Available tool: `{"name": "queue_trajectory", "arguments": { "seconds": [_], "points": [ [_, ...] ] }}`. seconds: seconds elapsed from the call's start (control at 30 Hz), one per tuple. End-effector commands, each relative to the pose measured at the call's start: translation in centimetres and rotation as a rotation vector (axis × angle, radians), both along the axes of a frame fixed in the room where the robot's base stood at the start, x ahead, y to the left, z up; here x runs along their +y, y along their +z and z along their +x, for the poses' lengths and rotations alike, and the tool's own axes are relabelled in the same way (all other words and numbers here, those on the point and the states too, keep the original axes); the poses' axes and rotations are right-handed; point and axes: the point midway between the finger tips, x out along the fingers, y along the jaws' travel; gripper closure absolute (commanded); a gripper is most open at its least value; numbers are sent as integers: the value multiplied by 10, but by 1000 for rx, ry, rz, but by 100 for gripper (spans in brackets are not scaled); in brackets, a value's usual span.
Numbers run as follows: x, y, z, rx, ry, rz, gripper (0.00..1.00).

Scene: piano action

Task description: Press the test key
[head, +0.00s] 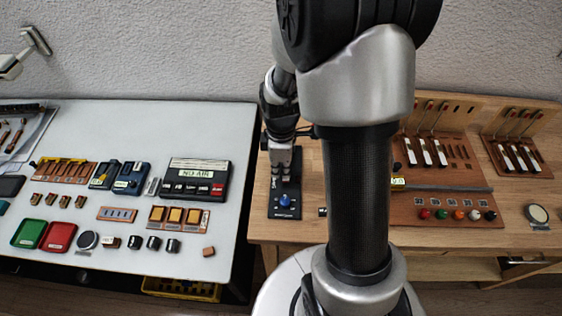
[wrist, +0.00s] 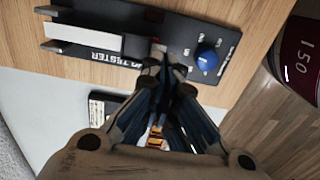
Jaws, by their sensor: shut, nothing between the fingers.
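A dark tester unit (wrist: 135,62) with white lettering ending in "TESTER" lies on the wooden table. It carries a white bar (wrist: 85,37) in a slot at one end and a blue knob (wrist: 207,57) at the other; I cannot tell for certain which part is the test key. In the head view the tester (head: 284,213) shows below my gripper (head: 281,172), with the blue knob (head: 285,200) nearest me. My gripper is shut and empty, its tips (wrist: 168,72) over the tester's middle, by the knob. Contact cannot be told.
A white table (head: 120,210) on the left holds a black "NO AIR" box (head: 196,180), trays and small parts. The wooden table on the right holds key racks (head: 435,150) and a row of coloured buttons (head: 457,214). My arm hides part of it.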

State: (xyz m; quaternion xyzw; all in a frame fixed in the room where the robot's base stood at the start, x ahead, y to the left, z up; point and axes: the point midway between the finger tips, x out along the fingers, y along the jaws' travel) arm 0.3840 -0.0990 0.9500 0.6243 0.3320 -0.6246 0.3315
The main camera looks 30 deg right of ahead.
Motion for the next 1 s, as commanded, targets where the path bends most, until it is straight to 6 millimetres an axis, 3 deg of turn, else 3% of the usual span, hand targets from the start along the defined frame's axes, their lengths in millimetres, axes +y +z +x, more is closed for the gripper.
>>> {"name": "queue_trajectory", "arguments": {
  "seconds": [0.13, 0.57, 0.7, 1.0],
  "points": [
    [0, -15, 0, 1, 0, 1, 100],
    [0, -18, 0, 0, 0, 0, 100],
    [1, -34, -2, 3, 0, 1, 100],
    [1, -29, -1, 1, 0, 1, 100]
  ]
}}
